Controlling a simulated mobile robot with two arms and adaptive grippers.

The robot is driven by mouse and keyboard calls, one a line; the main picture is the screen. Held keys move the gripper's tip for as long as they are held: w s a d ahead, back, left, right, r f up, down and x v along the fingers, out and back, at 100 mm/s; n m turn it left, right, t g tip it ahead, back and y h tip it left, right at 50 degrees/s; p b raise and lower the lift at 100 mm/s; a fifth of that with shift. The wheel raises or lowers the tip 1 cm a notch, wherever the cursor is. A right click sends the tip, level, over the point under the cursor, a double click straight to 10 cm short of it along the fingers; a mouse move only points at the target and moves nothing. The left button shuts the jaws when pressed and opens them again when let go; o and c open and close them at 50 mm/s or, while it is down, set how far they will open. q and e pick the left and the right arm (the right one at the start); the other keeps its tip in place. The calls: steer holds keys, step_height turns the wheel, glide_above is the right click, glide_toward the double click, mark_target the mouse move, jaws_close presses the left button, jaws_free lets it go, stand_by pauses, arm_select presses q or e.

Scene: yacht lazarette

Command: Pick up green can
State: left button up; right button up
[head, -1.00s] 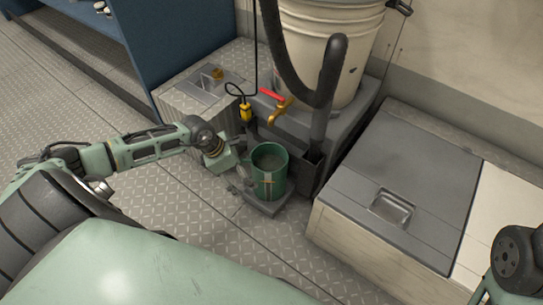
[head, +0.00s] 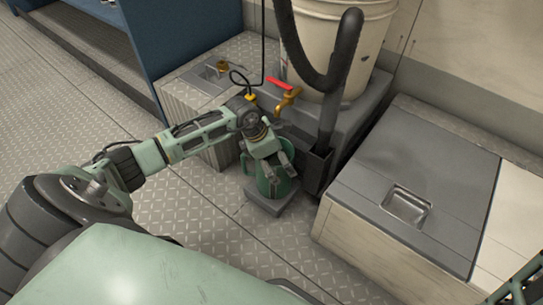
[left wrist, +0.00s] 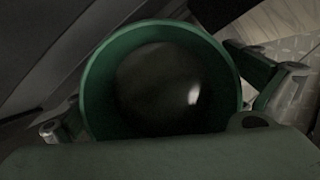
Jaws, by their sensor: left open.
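The green can (head: 266,188) stands upright on a small grey base (head: 268,208) on the floor, below the brass tap. It is partly hidden behind my left gripper (head: 279,172) in the head view. The left gripper is open, pointing down over the can, with its fingers at the can's sides. In the left wrist view the open round mouth of the can (left wrist: 160,95) fills the middle, dark inside. One finger shows to its left and one to its right. Whether the fingers touch the can is unclear. My right gripper is not in view.
A brass tap with a red lever (head: 287,98) and a white bucket (head: 345,45) stand behind the can. A dark hose (head: 329,105) runs down beside it into a holder (head: 316,170). A grey-lidded locker (head: 420,165) stands to the right. Diamond-plate floor is clear at front left.

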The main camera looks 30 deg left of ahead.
arm_select(q)
steer(key=c, duration=1.8)
steer(key=shift+w+r, duration=0.15)
steer(key=shift+r, duration=0.05)
steer(key=shift+c, duration=0.7)
steer(key=shift+r, duration=0.1)
